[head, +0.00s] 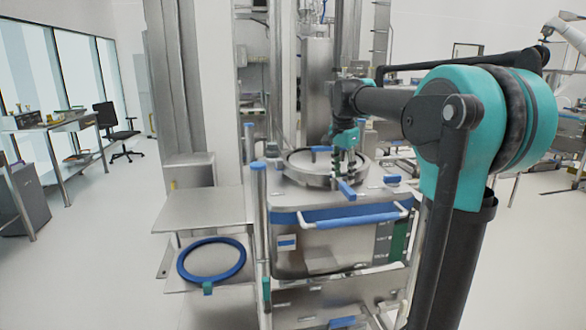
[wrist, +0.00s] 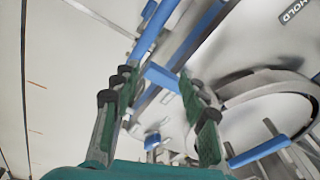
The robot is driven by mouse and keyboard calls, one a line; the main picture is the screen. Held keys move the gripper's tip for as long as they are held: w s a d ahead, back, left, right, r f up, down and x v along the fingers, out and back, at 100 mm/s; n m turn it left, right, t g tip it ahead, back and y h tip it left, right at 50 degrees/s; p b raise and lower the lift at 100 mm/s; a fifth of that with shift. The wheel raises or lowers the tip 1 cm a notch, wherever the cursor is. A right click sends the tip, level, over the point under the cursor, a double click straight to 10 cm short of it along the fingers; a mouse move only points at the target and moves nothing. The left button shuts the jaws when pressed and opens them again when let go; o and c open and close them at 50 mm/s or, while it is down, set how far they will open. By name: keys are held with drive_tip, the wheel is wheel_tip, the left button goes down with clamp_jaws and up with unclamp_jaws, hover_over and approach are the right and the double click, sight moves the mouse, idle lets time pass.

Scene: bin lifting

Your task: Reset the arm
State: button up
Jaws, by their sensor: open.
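My gripper (head: 345,160) is open and points down over the lid of a steel bin (head: 310,251). In the wrist view my gripper (wrist: 156,80) shows its two dark green-padded fingers spread apart, with a blue latch handle (wrist: 161,76) in the gap between them. I cannot tell whether a finger touches it. The round lid (head: 303,172) of the bin sits beside and behind the gripper, partly hidden by it. The bin has a blue front handle bar (head: 350,216).
A blue ring (head: 212,260) lies on a low steel shelf left of the bin. A steel table plate (head: 205,208) is above it. Steel posts and racks stand behind the bin. A workbench (head: 62,130) and black chair (head: 116,128) are far left.

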drive_tip(key=s+d+f+n+t, duration=0.2)
drive_tip(key=s+f+n, duration=0.9)
drive_tip(key=s+f, duration=1.5)
wheel_tip(320, 180, down, 3)
drive_tip(key=shift+s+d+f+n+t+y, duration=0.15)
drive_tip(key=shift+s+d+n+t+y, duration=0.2)
drive_tip(key=shift+d, duration=0.2)
